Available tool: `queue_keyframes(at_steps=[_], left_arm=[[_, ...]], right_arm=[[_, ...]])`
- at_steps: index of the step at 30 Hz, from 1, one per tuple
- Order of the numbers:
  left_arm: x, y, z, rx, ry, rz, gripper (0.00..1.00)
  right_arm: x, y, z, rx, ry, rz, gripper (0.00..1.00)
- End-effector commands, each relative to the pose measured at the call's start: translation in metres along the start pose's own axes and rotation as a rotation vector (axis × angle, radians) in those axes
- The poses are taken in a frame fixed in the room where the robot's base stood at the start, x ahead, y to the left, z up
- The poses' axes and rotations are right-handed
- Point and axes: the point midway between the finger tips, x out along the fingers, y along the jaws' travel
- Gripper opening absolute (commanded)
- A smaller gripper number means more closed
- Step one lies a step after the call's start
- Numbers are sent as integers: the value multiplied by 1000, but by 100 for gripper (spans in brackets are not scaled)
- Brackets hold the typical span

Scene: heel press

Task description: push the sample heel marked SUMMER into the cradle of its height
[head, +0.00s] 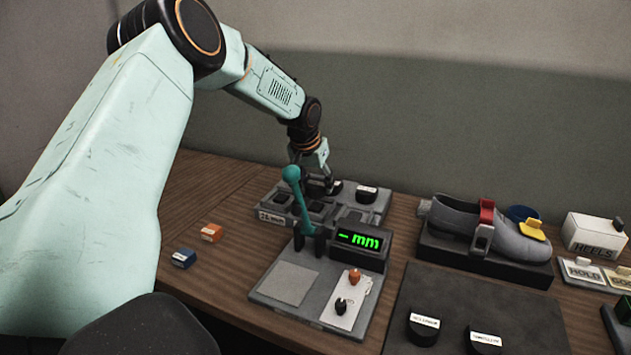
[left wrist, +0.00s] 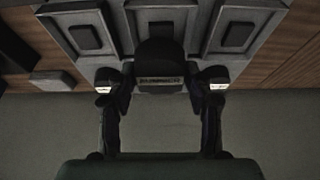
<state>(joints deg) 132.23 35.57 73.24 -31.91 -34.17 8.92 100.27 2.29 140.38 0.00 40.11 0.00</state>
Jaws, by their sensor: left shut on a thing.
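My left gripper (head: 322,186) is shut on a dark heel over the grey cradle tray (head: 335,226). In the left wrist view the dark heel (left wrist: 160,58) sits between the two fingertips (left wrist: 160,86), its pale label facing the camera but too blurred to read. It overlaps the middle cradle (left wrist: 160,18), and I cannot tell how deep it sits. An empty-looking cradle lies on each side, left (left wrist: 86,36) and right (left wrist: 234,36). Another dark heel (head: 367,193) with a white label stands on the tray to the right. My right gripper is not in view.
A teal-levered gauge (head: 298,196) with a green display reading "– mm" (head: 360,240) stands in front of the tray. A grey shoe (head: 490,232) is at right. Labelled dark heels (head: 423,328) lie on a dark mat (head: 450,296). Blue (head: 184,258) and orange (head: 211,232) blocks lie left.

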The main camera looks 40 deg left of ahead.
Motion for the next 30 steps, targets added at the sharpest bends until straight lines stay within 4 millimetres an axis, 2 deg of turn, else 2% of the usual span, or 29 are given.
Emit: queue_keyframes(at_steps=[4, 16, 30], left_arm=[[2, 1, 0, 0, 1, 0, 14], [4, 1, 1, 0, 0, 0, 14], [15, 0, 7, 0, 1, 0, 14]], right_arm=[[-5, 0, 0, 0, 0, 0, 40], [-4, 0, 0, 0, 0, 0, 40], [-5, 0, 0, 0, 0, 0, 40]])
